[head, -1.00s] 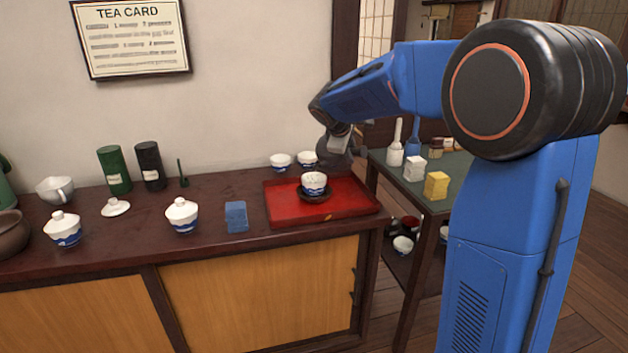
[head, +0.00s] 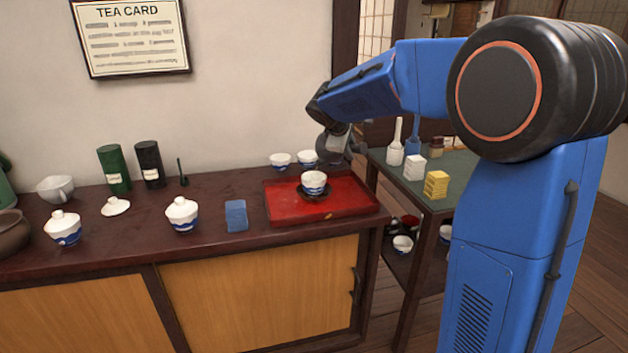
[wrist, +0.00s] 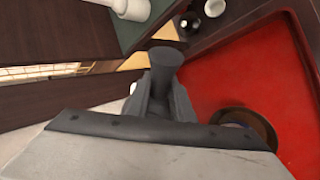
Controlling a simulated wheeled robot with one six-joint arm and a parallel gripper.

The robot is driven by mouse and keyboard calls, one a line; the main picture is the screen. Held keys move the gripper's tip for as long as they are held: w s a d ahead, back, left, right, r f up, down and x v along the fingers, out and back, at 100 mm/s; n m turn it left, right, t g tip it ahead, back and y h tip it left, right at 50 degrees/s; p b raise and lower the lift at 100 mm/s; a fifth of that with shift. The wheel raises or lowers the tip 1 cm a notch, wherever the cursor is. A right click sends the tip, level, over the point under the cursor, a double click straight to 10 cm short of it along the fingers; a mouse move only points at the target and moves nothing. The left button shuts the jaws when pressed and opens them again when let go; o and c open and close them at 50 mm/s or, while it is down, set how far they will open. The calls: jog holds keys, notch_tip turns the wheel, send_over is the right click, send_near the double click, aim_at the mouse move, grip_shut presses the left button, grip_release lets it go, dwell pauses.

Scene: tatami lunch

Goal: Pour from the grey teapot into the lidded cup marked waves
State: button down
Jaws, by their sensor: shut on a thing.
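My gripper (wrist: 167,88) is shut on a dark grey handle-like part (wrist: 166,57), which I take to be the grey teapot's. In the head view the dark grey teapot (head: 333,149) hangs at my gripper above the tray's back right; its spout is not clear. A white cup with a blue band (head: 314,181) stands open on a dark saucer (head: 318,196) in the red tray. Two lidded white cups with blue patterns, one at the left (head: 63,231) and one nearer the middle (head: 182,217), stand on the counter. Which pattern is waves is too small to tell.
The red tray (head: 285,212) lies at the counter's right end. A loose white lid (head: 116,206), a blue cloth (head: 236,216), a green canister (head: 114,170) and a black canister (head: 150,165) stand or lie on the counter. Two small cups (head: 281,161) are behind the tray.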

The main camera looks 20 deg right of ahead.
jog(key=shift+r, duration=0.3)
dwell(0.5)
jog(key=shift+w+d+r+t+h+p, duration=0.1)
jog(key=shift+r+t+h+p, duration=0.2)
jog(key=shift+p, duration=0.25)
jog(key=shift+a+r+t+h+p, duration=0.2)
jog(key=shift+t+h+p, duration=0.1)
jog(key=shift+p, duration=0.05)
dwell(1.2)
jog(key=shift+d, duration=0.1)
jog(key=shift+d+f, duration=0.15)
jog(key=shift+w+d+f+g+y+b, duration=0.15)
jog(key=shift+w+d+f+g+y, duration=0.45)
jog(key=shift+f, duration=0.25)
jog(key=shift+w+d+f+g+y+b, duration=0.2)
jog(key=shift+w+d+f+g+y, duration=0.3)
jog(key=shift+f+g+y, duration=0.25)
jog(key=shift+w+d+f+g+y+b, duration=0.15)
jog(key=shift+w+d+f+g+y, duration=0.35)
jog(key=shift+f, duration=0.4)
jog(key=shift+w+d+f+g+y+b, duration=0.35)
jog(key=shift+w+f+g, duration=0.1)
jog(key=shift+g, duration=0.1)
jog(key=shift+w+d+g+y+b, duration=0.25)
jog(key=shift+w+g+y+b, duration=0.2)
jog(key=shift+g+y, duration=0.2)
